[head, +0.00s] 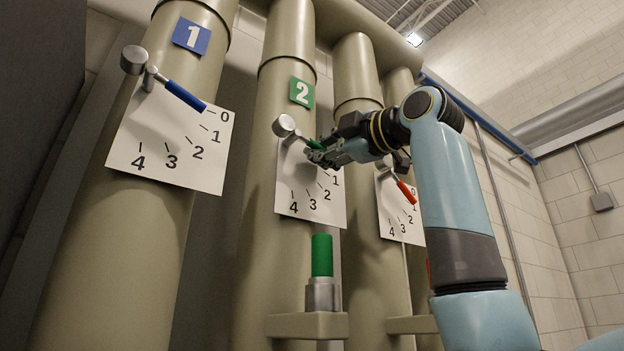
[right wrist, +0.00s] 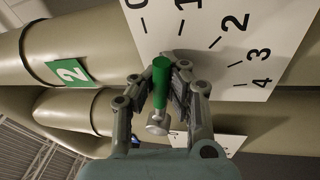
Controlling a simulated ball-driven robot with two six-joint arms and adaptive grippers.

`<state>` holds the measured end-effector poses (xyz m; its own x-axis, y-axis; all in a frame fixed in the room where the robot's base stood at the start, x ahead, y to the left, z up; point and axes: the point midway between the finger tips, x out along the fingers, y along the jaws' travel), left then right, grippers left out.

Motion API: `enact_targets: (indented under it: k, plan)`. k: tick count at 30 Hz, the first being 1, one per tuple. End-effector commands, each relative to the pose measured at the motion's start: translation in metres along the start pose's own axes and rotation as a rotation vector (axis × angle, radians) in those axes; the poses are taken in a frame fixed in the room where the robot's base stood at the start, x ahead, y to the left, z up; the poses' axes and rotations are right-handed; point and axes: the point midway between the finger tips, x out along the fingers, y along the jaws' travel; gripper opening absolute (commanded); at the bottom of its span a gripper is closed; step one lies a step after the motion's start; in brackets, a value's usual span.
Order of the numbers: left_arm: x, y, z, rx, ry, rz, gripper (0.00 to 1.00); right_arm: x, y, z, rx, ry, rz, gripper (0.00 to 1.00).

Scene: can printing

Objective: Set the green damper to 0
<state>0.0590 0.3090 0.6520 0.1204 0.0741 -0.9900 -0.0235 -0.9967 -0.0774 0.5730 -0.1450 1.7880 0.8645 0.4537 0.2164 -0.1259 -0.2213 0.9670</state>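The green damper's handle (head: 315,144) sits on pipe 2, on a lever with a round metal weight (head: 284,125). It slopes down to the right, much like the blue handle on pipe 1. My right gripper (head: 326,150) is at this handle, and its body hides the top right of the dial. In the right wrist view the green handle (right wrist: 160,80) lies between the fingers (right wrist: 160,92), which look closed on it. There its tip points between the 0 and 1 marks of the dial (right wrist: 215,65). My left gripper is not in view.
A blue damper handle (head: 186,96) on pipe 1 points near 0. A red damper handle (head: 406,191) is on the third pipe, close below my right arm. A separate green upright cylinder (head: 322,256) stands on a ledge (head: 307,326) below dial 2.

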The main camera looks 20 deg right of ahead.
Motion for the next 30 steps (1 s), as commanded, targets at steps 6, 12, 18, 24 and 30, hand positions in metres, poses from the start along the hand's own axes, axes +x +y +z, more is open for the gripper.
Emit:
enact_targets:
  k: [6, 12, 18, 24, 30]
  plan:
    - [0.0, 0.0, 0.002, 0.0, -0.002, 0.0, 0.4, -0.004, 0.008, -0.001, -0.111, 0.015, -0.022, 0.0]
    - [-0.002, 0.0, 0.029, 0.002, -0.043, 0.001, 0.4, -0.004, 0.011, -0.003, -0.163, 0.028, -0.028, 0.0]
    - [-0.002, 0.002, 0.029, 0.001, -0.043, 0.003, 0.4, -0.004, 0.013, -0.003, -0.18, 0.032, -0.029, 0.0]
    - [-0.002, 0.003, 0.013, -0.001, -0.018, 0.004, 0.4, -0.004, 0.013, -0.003, -0.181, 0.033, -0.028, 0.0]
    - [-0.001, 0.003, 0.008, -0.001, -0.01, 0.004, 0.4, -0.004, 0.013, -0.004, -0.18, 0.033, -0.027, 0.07]
